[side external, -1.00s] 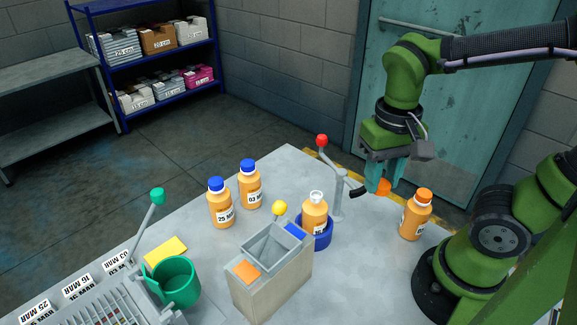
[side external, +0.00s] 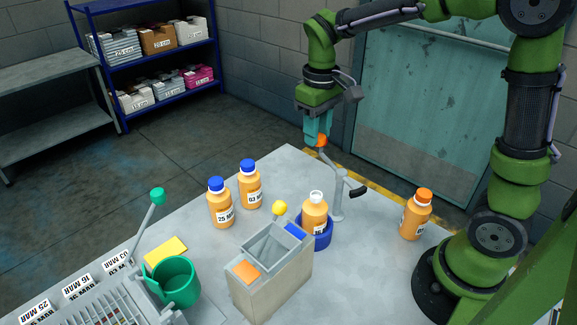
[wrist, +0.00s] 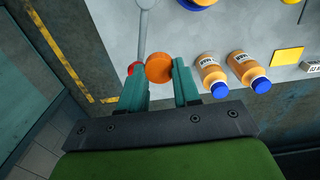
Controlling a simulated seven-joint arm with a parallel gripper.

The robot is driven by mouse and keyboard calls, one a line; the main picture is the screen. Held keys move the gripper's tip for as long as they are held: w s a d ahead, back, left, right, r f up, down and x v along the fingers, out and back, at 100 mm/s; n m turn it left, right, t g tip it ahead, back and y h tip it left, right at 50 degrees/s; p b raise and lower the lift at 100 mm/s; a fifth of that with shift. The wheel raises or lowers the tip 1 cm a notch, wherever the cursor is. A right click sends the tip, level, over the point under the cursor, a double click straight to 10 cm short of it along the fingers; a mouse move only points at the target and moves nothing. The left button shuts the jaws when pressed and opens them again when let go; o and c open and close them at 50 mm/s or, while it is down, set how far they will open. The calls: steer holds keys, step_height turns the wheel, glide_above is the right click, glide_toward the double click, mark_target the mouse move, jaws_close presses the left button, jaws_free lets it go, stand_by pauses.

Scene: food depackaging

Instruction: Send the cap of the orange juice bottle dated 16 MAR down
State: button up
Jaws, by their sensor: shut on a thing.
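My gripper (side external: 319,142) is shut on an orange cap (wrist: 159,68) and holds it in the air by the table's far edge, near the red-knobbed lever. The orange juice bottle (side external: 314,214) stands upright and capless in a blue ring holder (side external: 328,236); its label is only partly visible, so I cannot read its date. A two-part chute box (side external: 292,283) stands in front of it, with an orange mark (side external: 246,271) and a blue mark (side external: 295,231) on top. A yellow-knobbed lever (side external: 280,208) rises at its back.
The red knob (wrist: 134,69) is beside my left finger in the wrist view. Bottles with blue caps, marked 25 MAR (side external: 220,206) and 03 MAR (side external: 249,188), stand left. An orange-capped bottle (side external: 414,218) stands right. A green cup (side external: 173,284) is front left.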

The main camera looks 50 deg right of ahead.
mark_target(272, 269)
steer(key=s+a+r+n, duration=0.1)
steer(key=s+a, duration=0.4)
steer(key=a, duration=0.6)
steer(key=s+a+r+n, duration=0.15)
steer(key=s+a, duration=0.25)
steer(key=a, duration=0.7)
steer(key=shift+s+d+f+m, duration=0.15)
steer(key=shift+f+m, duration=0.5)
steer(key=shift+f, duration=0.8)
steer(key=shift+s+f+m, duration=0.15)
steer(key=shift+f+m, duration=0.45)
steer(key=shift+f, duration=0.8)
steer(key=o, duration=1.1)
steer(key=shift+r, duration=0.15)
